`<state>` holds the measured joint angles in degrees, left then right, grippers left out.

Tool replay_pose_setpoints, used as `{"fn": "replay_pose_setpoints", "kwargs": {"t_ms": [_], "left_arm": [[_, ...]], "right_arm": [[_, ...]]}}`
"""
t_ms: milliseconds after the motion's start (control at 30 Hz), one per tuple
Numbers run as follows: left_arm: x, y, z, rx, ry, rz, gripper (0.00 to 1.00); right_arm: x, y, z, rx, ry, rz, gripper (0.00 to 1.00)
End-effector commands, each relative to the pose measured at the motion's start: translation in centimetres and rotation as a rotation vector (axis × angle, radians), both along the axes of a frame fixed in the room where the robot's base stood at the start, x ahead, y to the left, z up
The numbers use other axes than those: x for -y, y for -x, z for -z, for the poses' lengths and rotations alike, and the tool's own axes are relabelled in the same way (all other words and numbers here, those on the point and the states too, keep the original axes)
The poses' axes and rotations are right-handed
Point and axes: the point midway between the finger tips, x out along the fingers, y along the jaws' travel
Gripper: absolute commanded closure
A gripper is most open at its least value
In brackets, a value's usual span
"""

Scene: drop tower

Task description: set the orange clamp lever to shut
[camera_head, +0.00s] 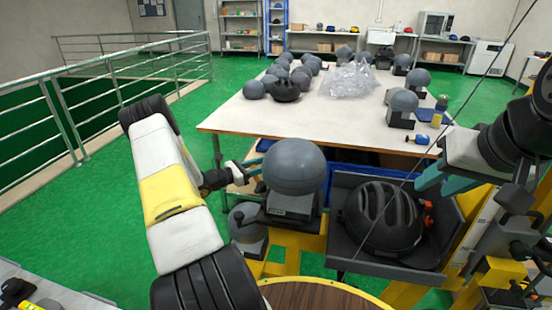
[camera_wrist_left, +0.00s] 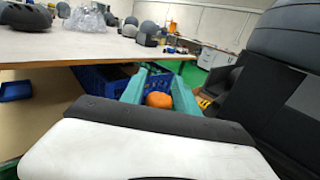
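The orange clamp lever (camera_head: 428,214) shows as a small orange part at the right side of the dark tray, beside the black helmet (camera_head: 383,218); its exact angle is too small to tell. My right gripper (camera_head: 436,182) has teal fingers apart and empty, above and close to the lever. My left gripper (camera_head: 252,169) is beside the grey ball-shaped headform (camera_head: 293,165), partly hidden by it. In the left wrist view its teal fingers (camera_wrist_left: 160,84) stand apart, with a round orange thing (camera_wrist_left: 159,100) seen between them; I cannot tell whether they touch it.
A dark tray (camera_head: 345,255) holds the black helmet. Behind is a white table (camera_head: 320,120) with several grey headforms and a clear plastic bag (camera_head: 352,80). A blue crate (camera_wrist_left: 100,82) is below the table edge. Metal railings (camera_head: 95,90) stand at the left; green floor is free there.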

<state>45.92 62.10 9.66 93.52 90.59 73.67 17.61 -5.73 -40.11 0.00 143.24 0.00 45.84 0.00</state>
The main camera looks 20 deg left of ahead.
Motion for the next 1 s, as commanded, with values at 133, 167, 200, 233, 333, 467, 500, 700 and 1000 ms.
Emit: {"fn": "replay_pose_setpoints", "kwargs": {"t_ms": [133, 167, 200, 233, 333, 467, 500, 700, 1000], "left_arm": [[-0.01, 0.01, 0.0, 0.0, 0.0, 0.0, 0.95], [-0.01, 0.01, 0.0, 0.0, 0.0, 0.0, 1.0], [-0.01, 0.01, -0.01, 0.0, 0.0, 0.0, 1.0], [-0.01, 0.01, -0.01, 0.0, 0.0, 0.0, 1.0], [-0.01, 0.01, -0.01, 0.0, 0.0, 0.0, 1.0], [-0.03, 0.02, -0.01, 0.0, 0.0, 0.0, 1.0], [-0.03, 0.02, -0.01, 0.0, 0.0, 0.0, 1.0], [-0.03, 0.02, -0.01, 0.0, 0.0, 0.0, 1.0], [-0.04, 0.02, -0.02, 0.001, -0.001, 0.0, 1.0]], "right_arm": [[0.0, 0.0, 0.0, 0.0, 0.0, 0.0, 0.66], [0.0, 0.0, 0.0, 0.0, 0.0, 0.0, 0.66], [0.0, 0.0, 0.0, 0.0, 0.0, 0.0, 0.66], [0.0, 0.0, 0.0, 0.0, 0.0, 0.0, 0.66], [0.0, 0.0, 0.0, 0.0, 0.0, 0.0, 0.66], [0.0, 0.0, 0.0, 0.0, 0.0, 0.0, 0.66], [0.0, 0.0, 0.0, 0.0, 0.0, 0.0, 0.66], [0.0, 0.0, 0.0, 0.0, 0.0, 0.0, 0.66], [0.0, 0.0, 0.0, 0.0, 0.0, 0.0, 0.66]]}}
